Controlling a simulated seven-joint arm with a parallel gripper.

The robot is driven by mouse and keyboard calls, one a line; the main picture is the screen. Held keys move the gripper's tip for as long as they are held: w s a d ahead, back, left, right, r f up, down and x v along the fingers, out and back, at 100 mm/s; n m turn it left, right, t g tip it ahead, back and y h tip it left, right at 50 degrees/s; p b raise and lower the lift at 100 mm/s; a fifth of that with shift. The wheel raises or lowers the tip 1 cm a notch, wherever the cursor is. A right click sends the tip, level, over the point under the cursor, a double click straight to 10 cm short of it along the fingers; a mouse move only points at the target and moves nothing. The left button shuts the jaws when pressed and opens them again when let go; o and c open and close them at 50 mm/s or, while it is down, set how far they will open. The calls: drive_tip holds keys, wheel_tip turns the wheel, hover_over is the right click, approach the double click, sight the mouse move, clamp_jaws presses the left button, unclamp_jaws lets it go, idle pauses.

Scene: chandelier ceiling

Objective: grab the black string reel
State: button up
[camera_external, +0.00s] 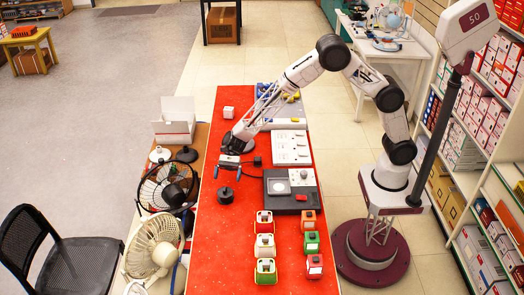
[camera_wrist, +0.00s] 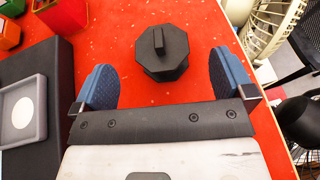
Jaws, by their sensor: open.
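The black string reel (camera_external: 226,195) stands on the red tabletop (camera_external: 225,260), near its left edge. In the wrist view the reel (camera_wrist: 165,68) is a black octagonal block with a small upright tab on top. My gripper (camera_external: 228,168) is over the table, just behind the reel in the external view. In the wrist view my gripper (camera_wrist: 162,78) is open, with one blue pad on each side. The reel lies ahead of the bar, between the lines of the two pads. Nothing is held.
A black device with a round dial (camera_external: 290,190) stands right of the reel. Several small coloured boxes (camera_external: 264,246) stand at the table's front. Fans (camera_external: 153,247) stand beyond the left edge. The red surface around the reel is clear.

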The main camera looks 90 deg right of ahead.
sight(225, 189)
drive_tip(key=shift+x, duration=0.8)
drive_tip(key=shift+a, duration=0.1)
drive_tip(key=shift+x, duration=2.55)
drive_tip(key=shift+s+f, duration=0.1)
drive_tip(key=c, duration=0.8)
